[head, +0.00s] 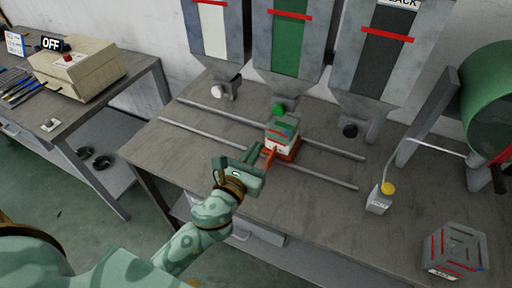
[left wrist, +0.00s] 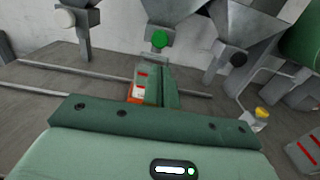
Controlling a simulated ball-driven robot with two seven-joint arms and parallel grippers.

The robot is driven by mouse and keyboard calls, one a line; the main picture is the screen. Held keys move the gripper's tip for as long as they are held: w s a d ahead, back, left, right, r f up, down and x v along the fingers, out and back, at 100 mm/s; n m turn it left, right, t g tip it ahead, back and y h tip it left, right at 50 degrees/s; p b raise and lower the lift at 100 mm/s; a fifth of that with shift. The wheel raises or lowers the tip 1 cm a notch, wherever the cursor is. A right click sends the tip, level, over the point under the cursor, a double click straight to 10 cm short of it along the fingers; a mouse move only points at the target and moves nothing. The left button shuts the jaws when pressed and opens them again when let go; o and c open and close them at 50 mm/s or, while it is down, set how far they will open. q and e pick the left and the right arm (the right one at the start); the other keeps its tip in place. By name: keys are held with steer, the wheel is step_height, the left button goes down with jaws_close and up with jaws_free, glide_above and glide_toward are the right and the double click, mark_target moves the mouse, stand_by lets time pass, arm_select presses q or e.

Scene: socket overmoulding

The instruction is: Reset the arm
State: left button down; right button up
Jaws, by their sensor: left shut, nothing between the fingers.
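My left arm reaches in from the lower left in the head view. My left gripper (head: 262,160) is shut and empty over the front part of the table. Its fingers reach close to a small white-and-green box on an orange-red base (head: 282,139) between the rails; I cannot tell whether they touch. In the left wrist view, the gripper's shut fingers (left wrist: 168,85) point at the table, and the box and orange base (left wrist: 137,90) show just left of them. My right gripper is not in view.
Three hoppers with white, green (head: 278,108) and black (head: 350,130) knobs hang at the back. Two rails (head: 320,147) run along the table. A yellow-topped bottle (head: 379,200), a grey crate (head: 456,252) and a green drum (head: 490,95) stand right. A beige OFF box (head: 78,68) sits on the left table.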

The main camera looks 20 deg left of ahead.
arm_select(q)
steer(key=s+a+f+n+g+y, duration=0.35)
steer(key=s+a+n+g, duration=0.4)
steer(key=n, duration=0.75)
steer(key=s+a+f+n+g+y, duration=0.2)
steer(key=s+a+f+n+g, duration=0.25)
steer(key=s+n, duration=0.8)
steer(key=s+d+f+n+g+h, duration=0.1)
steer(key=s+d+f+h, duration=0.1)
steer(key=f, duration=1.1)
steer(key=s+d+f+n+g+h, duration=0.1)
steer(key=s+d+f+h, duration=0.15)
steer(key=f, duration=1.15)
steer(key=s+f+n+g, duration=0.1)
steer(key=s+f, duration=0.5)
steer(key=s, duration=0.3)
steer(key=s+f+n+g, duration=0.2)
steer(key=s+f, duration=0.5)
steer(key=s, duration=0.2)
steer(key=shift+s+f, duration=0.2)
steer(key=shift+s, duration=0.2)
